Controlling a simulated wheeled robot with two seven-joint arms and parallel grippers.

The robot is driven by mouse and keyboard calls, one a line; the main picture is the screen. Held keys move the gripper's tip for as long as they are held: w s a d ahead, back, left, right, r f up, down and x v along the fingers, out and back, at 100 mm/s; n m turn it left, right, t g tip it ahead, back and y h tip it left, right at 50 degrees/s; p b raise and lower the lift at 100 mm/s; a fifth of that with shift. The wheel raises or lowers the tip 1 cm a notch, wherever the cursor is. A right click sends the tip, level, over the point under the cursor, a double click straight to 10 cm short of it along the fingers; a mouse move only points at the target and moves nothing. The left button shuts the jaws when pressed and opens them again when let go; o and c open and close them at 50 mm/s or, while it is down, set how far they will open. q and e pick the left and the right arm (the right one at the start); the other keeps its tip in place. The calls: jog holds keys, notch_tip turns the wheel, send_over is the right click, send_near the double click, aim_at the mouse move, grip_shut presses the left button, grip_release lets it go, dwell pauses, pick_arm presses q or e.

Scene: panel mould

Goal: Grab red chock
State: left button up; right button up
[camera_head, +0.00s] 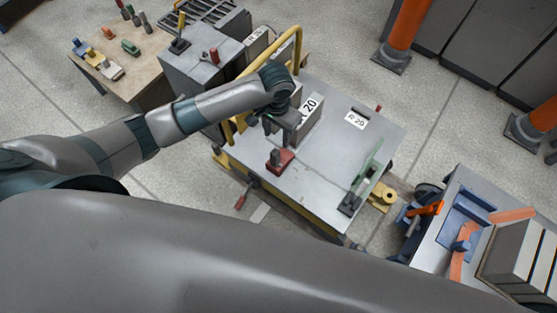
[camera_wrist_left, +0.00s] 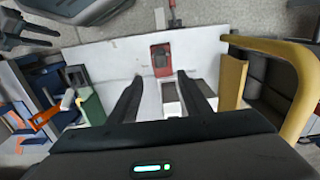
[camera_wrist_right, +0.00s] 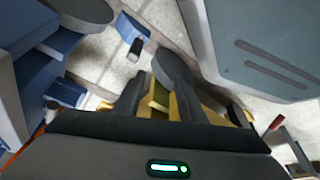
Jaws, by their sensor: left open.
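The red chock (camera_head: 280,160) sits on the near part of the grey metal table top (camera_head: 335,172), with a dark grey piece on its upper side. It also shows in the left wrist view (camera_wrist_left: 161,62), beyond the fingertips. My left gripper (camera_head: 277,128) is above the table, just behind the chock in the head view. Its fingers (camera_wrist_left: 160,78) are open, apart and empty, pointing toward the chock without touching it. My right gripper (camera_wrist_right: 160,85) shows only in its own wrist view, with its fingers apart and nothing seen held between them.
A block labelled 20 (camera_head: 309,108) stands beside my left gripper. A yellow rail (camera_head: 298,45) rises behind it. A green part (camera_head: 367,165) stands at the table's right. A blue fixture (camera_head: 466,218) is on another table at right. The table's middle is clear.

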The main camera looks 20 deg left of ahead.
aim_at(277, 151)
pick_arm(q)
notch_tip(277, 151, down, 10)
jog(key=shift+f+b, duration=0.2)
jog(key=shift+b, duration=0.15)
jog(key=shift+w+a+f, duration=0.1)
jog(key=shift+f, duration=1.2)
jog(key=shift+w+f, duration=0.1)
jog(key=shift+f, duration=1.2)
grip_shut()
